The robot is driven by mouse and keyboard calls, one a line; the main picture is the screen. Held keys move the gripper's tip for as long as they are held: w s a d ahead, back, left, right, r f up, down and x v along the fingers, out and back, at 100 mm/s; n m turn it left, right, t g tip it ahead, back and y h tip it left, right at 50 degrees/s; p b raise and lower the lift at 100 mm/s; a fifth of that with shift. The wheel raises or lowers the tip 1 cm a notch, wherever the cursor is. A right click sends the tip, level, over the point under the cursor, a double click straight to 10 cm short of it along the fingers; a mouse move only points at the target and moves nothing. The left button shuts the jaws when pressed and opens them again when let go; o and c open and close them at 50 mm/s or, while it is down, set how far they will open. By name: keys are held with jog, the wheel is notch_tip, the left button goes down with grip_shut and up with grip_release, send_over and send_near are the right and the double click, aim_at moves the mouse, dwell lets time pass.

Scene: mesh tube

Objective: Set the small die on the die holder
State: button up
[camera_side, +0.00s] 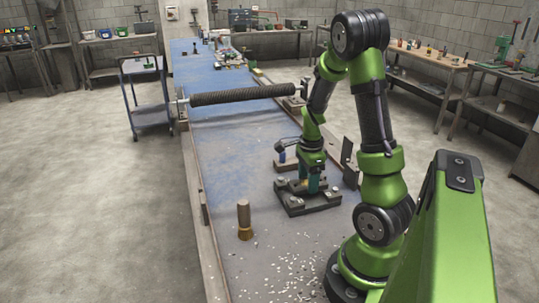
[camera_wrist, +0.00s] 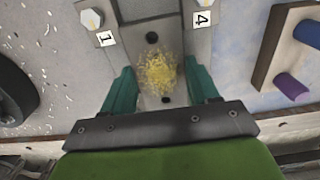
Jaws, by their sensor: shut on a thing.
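My gripper (camera_wrist: 160,78) has teal fingers shut on a small yellow, brass-coloured piece, which I take for the small die (camera_wrist: 157,72). It is speckled on top in the wrist view. In the side view my gripper (camera_side: 312,183) points down over the dark die holder (camera_side: 294,208), a bolted plate on the bench. In the wrist view the grey holder (camera_wrist: 150,38) lies beneath the die, with bolts and labels 1 and 4 and dark holes just beyond and before the die. I cannot tell whether the die touches the holder; its underside is hidden.
A brass-based cylinder (camera_side: 244,217) stands on the bench front left, near scattered light chips. A block with a blue peg (camera_side: 282,157) stands behind the holder; blue and purple pegs (camera_wrist: 292,86) show right in the wrist view. A dark upright plate (camera_side: 349,152) is close right.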

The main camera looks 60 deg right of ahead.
jog(key=shift+f, duration=0.75)
dwell(0.6)
jog(key=o, duration=1.6)
notch_tip(320, 180, up, 16)
jog(key=a+r+n+t, duration=0.2)
jog(key=a+n, duration=0.5)
jog(key=a, duration=0.2)
jog(key=w+a+r+n+t+y, duration=0.1)
jog(key=a+n+t, duration=0.1)
jog(key=a+n, duration=0.6)
jog(key=a+r+n+t+y, duration=0.1)
jog(key=a+r+n+t, duration=0.1)
jog(key=a+n, duration=0.6)
jog(key=shift+w+a+r+t, duration=0.2)
jog(key=shift+a+t, duration=0.1)
jog(key=shift+a, duration=0.1)
jog(key=shift+w+a+r+t, duration=0.15)
jog(key=shift+a+t, duration=0.15)
jog(key=shift+a, duration=0.1)
